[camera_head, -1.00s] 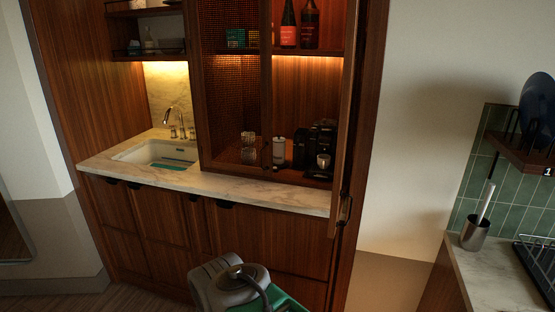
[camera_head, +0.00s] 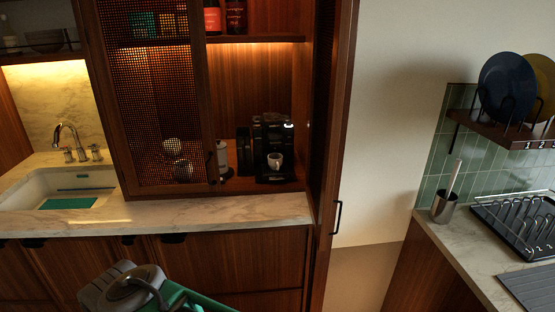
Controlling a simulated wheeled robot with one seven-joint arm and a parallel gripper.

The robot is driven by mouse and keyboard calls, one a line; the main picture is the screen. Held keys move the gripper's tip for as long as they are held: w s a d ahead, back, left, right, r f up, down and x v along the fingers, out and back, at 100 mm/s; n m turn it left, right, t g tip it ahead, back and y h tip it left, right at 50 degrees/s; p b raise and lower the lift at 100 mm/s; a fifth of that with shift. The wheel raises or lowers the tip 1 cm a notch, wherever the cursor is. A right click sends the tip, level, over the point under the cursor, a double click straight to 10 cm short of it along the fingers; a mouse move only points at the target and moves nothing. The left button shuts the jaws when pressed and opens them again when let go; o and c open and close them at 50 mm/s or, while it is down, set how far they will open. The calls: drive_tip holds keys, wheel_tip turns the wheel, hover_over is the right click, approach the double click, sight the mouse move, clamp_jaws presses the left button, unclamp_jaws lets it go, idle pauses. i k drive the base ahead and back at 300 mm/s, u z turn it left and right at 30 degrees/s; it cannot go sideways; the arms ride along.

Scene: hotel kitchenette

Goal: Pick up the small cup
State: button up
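A small white cup (camera_head: 275,160) stands on the drip tray of a black coffee machine (camera_head: 273,142) inside the wooden cabinet, behind the marble counter. The cup is upright and in clear view through the open right side of the cabinet. My gripper is not in view. Part of my own body, grey and green, shows at the bottom left, well below and in front of the counter.
A mesh door (camera_head: 160,100) covers the cabinet's left half, with glassware behind it. A white canister (camera_head: 223,158) stands left of the machine. The marble counter (camera_head: 220,211) in front is clear. A sink (camera_head: 70,190) is at left; a dish rack (camera_head: 515,225) is at right.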

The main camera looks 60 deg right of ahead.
sight(275, 165)
drive_tip(key=z, duration=0.55)
drive_tip(key=i, duration=0.75)
drive_tip(key=z, duration=0.65)
drive_tip(key=i, duration=0.5)
drive_tip(key=u, duration=0.05)
